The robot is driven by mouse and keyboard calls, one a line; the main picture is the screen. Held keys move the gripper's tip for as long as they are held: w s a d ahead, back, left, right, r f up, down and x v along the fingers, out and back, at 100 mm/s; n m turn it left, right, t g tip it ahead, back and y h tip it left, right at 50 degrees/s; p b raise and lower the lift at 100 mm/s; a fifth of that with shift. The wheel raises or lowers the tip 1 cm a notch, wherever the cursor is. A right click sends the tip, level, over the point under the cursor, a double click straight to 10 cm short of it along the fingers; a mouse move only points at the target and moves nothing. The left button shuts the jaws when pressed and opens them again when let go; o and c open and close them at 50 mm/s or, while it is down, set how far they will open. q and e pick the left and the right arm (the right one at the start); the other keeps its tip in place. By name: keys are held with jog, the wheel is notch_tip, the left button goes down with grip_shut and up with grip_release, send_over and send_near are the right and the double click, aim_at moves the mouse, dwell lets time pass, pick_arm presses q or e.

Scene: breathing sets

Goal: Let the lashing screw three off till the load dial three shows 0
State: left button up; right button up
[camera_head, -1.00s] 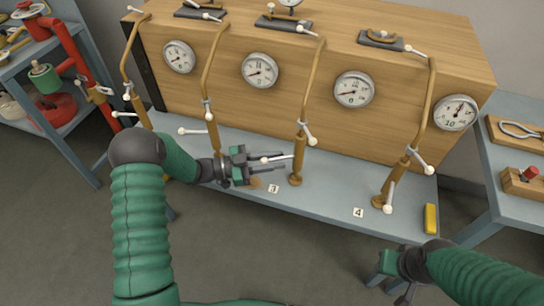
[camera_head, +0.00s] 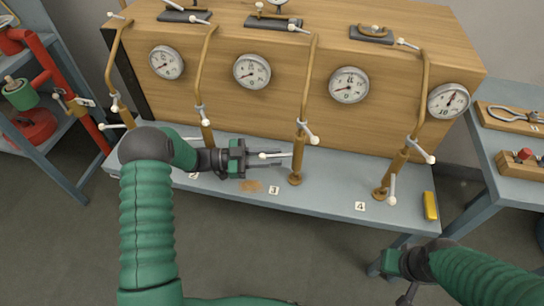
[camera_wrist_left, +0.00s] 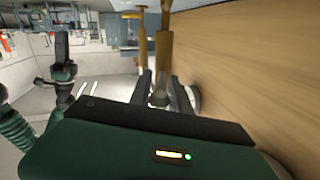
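Lashing screw three (camera_head: 296,166) is a brown upright post beside the number 3 card (camera_head: 274,190), with white-tipped levers (camera_head: 309,133). Load dial three (camera_head: 349,85) is the round white gauge up and right of it on the wooden face; its reading is too small to tell. My left gripper (camera_head: 268,159) points right at the post, its fingers visibly parted on either side of a white-tipped lever. In the left wrist view, a pale knob (camera_wrist_left: 159,98) sits between the dark fingers; contact is unclear. My right gripper (camera_head: 388,262) is low at the right, fingers indistinct.
Similar posts stand at both sides: one left (camera_head: 207,132) and one by the number 4 card (camera_head: 360,206). A yellow block (camera_head: 430,206) lies at the bench's right end. Side tables flank the bench (camera_head: 320,196); the floor in front is clear.

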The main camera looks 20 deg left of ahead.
pick_arm(q)
jog(key=o, duration=0.4)
jog(key=p+v, duration=0.1)
jog(key=v, duration=1.6)
jog(key=shift+w+f, duration=0.1)
